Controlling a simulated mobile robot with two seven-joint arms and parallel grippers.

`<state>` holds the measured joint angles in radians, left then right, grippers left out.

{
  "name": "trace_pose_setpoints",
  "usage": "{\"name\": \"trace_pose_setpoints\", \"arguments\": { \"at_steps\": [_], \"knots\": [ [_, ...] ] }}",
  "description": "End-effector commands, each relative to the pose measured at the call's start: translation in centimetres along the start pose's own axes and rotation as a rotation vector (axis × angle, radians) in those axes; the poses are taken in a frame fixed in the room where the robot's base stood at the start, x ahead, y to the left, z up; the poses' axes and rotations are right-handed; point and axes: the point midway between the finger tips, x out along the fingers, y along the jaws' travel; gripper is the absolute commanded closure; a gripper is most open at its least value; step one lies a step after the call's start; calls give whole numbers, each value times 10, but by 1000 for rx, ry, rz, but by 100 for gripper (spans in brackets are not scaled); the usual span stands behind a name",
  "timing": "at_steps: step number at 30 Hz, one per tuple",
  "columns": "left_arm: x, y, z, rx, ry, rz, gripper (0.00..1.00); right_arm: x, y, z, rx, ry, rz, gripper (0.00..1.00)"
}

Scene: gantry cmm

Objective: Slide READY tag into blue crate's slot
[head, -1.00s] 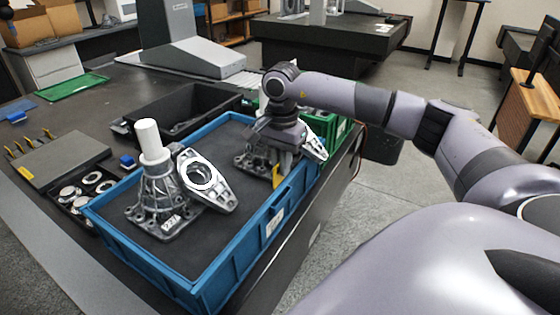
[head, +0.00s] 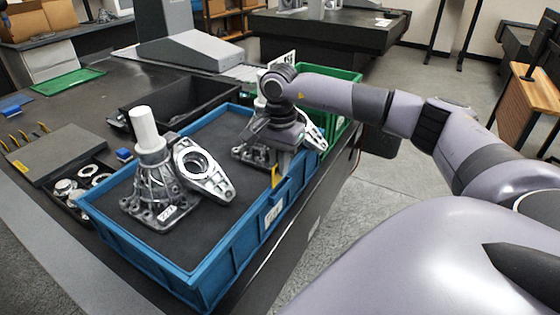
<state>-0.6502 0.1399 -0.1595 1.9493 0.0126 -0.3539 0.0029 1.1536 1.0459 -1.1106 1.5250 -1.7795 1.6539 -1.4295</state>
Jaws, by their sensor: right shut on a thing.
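The blue crate (head: 185,283) stands on the dark table, with metal castings inside. A white label (head: 273,214) is on its right-hand long wall; no slot can be made out. My right gripper (head: 281,167) points down at that wall's inner side, towards the far end, and is shut on a small yellow tag (head: 275,177). The tag hangs upright close to the wall's rim; I cannot tell whether it touches. Its lettering is unreadable, and the fingers are partly hidden. My left gripper is out of view.
A casting with a white cylinder (head: 145,130) and a flanged casting (head: 203,173) stand in the crate's near half. Another casting (head: 312,135) is right by my gripper. A green crate (head: 345,76) stands behind. A black bin (head: 190,103) lies to the left.

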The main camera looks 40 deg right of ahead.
Motion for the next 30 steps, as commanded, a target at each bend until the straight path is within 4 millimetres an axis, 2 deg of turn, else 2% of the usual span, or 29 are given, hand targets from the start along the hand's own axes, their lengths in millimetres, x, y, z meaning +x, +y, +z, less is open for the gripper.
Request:
{"name": "trace_pose_setpoints", "arguments": {
  "at_steps": [30],
  "knots": [
    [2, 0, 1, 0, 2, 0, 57, 6, 0, 0, 0, 0, -1, 100]
  ]
}}
